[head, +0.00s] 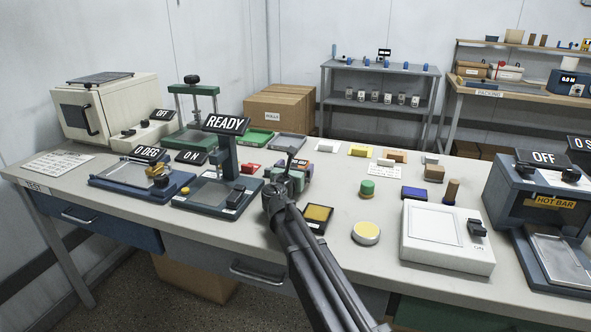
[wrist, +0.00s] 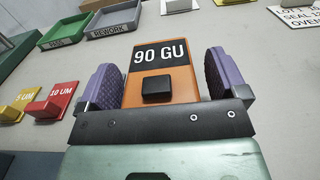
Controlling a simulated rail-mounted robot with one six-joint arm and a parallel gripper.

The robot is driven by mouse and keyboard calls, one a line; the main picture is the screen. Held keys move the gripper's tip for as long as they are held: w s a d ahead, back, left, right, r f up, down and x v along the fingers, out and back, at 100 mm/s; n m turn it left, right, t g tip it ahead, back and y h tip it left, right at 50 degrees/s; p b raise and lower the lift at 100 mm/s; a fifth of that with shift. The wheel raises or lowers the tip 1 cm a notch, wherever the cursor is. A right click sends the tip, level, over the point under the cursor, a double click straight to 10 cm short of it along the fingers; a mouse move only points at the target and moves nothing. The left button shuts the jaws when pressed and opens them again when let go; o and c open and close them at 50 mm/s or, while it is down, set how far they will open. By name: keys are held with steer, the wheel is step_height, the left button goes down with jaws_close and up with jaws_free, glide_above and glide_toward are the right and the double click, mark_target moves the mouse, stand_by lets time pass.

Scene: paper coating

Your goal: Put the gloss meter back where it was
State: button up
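The gloss meter is an orange block with a black "90 GU" display (wrist: 160,55) and a small black button, directly ahead in the wrist view. In the head view it is largely hidden by my gripper (head: 288,178), near the middle of the bench. In the wrist view, purple textured finger pads of my gripper (wrist: 165,82) stand on both sides of the meter, very near its edges. I cannot tell whether they press on it, nor whether the meter rests on the bench.
Red and yellow thickness blocks (wrist: 50,102) lie left of the gripper. Green and grey trays (wrist: 117,17) lie behind. A blue device marked READY (head: 215,192) stands close on the left. A black-framed yellow pad (head: 318,215) and a round yellow-topped tin (head: 366,232) lie to the right.

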steer(key=shift+r, duration=0.15)
steer(key=shift+s, duration=0.35)
steer(key=v, duration=1.1)
steer(key=shift+s+a, duration=0.15)
